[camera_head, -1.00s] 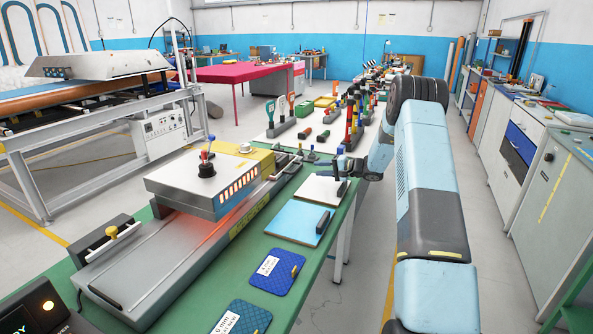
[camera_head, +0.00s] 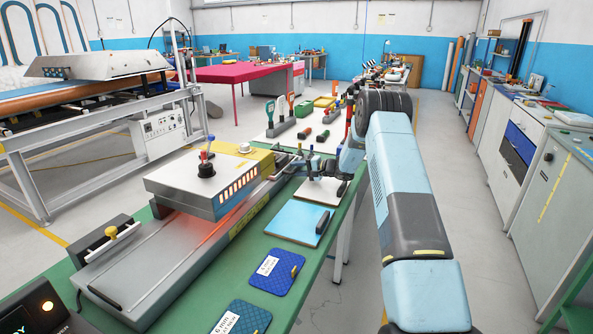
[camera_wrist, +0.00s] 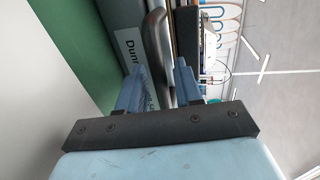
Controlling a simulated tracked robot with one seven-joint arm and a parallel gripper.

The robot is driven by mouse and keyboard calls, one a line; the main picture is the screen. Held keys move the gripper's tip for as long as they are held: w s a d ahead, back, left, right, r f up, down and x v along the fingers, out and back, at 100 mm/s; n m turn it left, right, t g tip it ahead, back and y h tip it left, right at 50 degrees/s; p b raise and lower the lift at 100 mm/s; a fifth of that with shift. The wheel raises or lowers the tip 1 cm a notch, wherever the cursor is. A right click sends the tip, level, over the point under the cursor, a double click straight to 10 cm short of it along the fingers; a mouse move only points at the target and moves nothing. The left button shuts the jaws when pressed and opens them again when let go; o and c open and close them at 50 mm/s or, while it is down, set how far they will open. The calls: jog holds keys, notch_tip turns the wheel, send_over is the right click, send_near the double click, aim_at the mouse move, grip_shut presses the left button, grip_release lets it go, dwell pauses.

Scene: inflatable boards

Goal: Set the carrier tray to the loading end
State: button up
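A long grey machine (camera_head: 165,262) lies on the green bench, with a glowing heater hood (camera_head: 203,182) over its middle. Its far end (camera_head: 283,168) has rails and is partly hidden by my gripper. I cannot clearly tell the carrier tray apart from the machine's bed. My gripper (camera_head: 303,167) is at that far end, low over the bench. In the wrist view my gripper (camera_wrist: 158,82) has its two blue fingers apart. A dark curved handle (camera_wrist: 156,45) runs into the gap between them. I see no clear contact with it.
A light blue board (camera_head: 295,220) and a white board (camera_head: 318,192) lie on the bench right of the machine. Two dark blue labelled pads (camera_head: 274,268) lie nearer. Tools stand farther back.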

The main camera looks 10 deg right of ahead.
grip_shut()
dwell(0.3)
